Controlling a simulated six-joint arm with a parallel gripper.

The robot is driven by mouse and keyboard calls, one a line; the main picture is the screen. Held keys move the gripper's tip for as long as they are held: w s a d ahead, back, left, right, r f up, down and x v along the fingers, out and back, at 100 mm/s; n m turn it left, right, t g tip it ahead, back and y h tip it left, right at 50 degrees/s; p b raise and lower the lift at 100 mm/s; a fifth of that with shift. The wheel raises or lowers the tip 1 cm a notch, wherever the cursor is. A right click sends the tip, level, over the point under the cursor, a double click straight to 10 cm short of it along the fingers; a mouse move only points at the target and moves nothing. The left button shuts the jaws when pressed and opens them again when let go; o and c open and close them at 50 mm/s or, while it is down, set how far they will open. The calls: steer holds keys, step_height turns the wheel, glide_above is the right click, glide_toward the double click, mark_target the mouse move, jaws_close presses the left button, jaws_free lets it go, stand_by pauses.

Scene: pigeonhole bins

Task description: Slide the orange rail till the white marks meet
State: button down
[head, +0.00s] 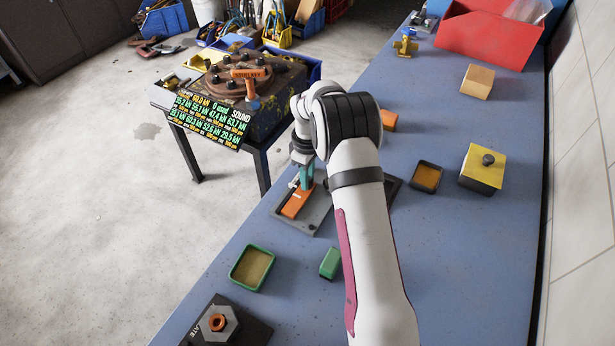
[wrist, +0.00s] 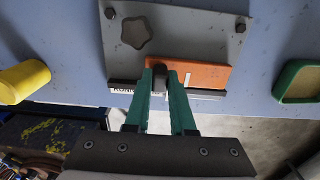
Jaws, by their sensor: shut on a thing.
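The orange rail (head: 296,203) lies on a grey plate (head: 312,216) on the blue bench. In the wrist view the orange rail (wrist: 213,74) lies along a black strip (wrist: 122,86) with white lettering, on the grey plate (wrist: 190,32). A white mark (wrist: 187,79) crosses the rail, right of my fingers. A pale patch on the strip shows between the fingers, partly hidden, apart from the rail's mark. My gripper (wrist: 161,76) is shut on a dark upright knob at the rail's left part. In the head view my gripper (head: 306,178) is partly hidden by my arm.
A dark star knob (wrist: 136,34) stands on the plate. A green-rimmed tray (head: 251,268) and a green block (head: 330,263) are nearby. Right of my arm are a dark tray (head: 426,177) and a yellow box (head: 483,167). A side table with a green-lettered display (head: 210,119) stands left.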

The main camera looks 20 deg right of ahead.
steer(key=shift+w+d, duration=0.85)
steer(key=shift+w, duration=0.05)
steer(key=c, duration=0.8)
jaws_free()
steer(key=shift+o, duration=0.2)
step_height(320, 180, up, 16)
